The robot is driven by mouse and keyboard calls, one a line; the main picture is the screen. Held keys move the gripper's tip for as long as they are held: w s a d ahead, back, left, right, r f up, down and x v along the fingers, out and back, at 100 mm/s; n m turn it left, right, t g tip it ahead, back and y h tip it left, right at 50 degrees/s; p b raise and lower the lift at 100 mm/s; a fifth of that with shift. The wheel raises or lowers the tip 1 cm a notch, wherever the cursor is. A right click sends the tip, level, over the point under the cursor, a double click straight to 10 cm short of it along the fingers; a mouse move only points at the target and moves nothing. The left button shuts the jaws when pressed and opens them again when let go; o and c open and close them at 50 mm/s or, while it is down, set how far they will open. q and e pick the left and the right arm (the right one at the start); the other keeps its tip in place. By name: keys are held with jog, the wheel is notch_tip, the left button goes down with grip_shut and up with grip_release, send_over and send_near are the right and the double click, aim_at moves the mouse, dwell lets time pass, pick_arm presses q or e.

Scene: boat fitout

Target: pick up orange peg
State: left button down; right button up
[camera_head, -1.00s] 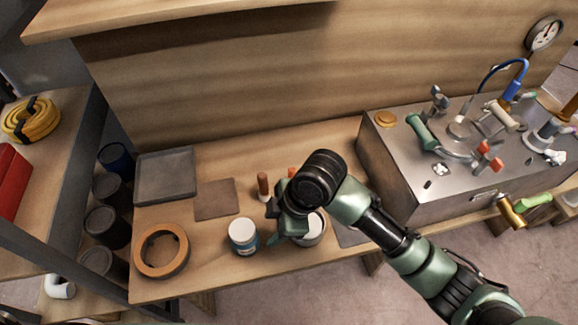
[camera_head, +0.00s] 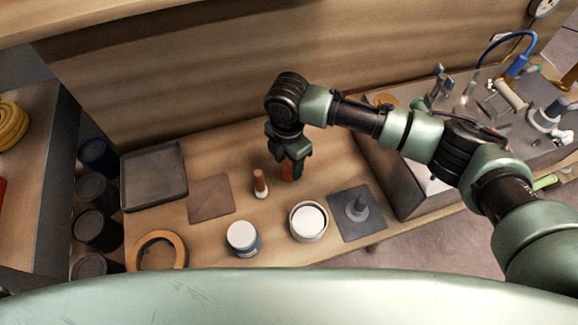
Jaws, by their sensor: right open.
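The orange peg (camera_head: 287,171) stands on the wooden bench, partly hidden by my right gripper (camera_head: 291,168). The right gripper points down from above, its fingers open and beside the upper part of the peg; I cannot tell whether they touch it. A brown peg with a pale base (camera_head: 260,184) stands just left of it. My left gripper is not in view.
On the bench are a grey tray (camera_head: 153,178), a brown mat (camera_head: 211,199), an orange ring (camera_head: 159,239), a white-lidded jar (camera_head: 242,238), a white round container (camera_head: 308,221) and a dark plate with a post (camera_head: 357,211). A metal cabinet stands at the right.

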aim_at(288, 163)
jog(key=f, duration=0.3)
jog(key=shift+w+a+f, duration=0.1)
jog(key=shift+w+f, duration=0.1)
jog(key=shift+f, duration=0.05)
grip_shut()
notch_tip(288, 163, up, 10)
jog(key=shift+f, duration=0.15)
jog(key=shift+r, duration=0.25)
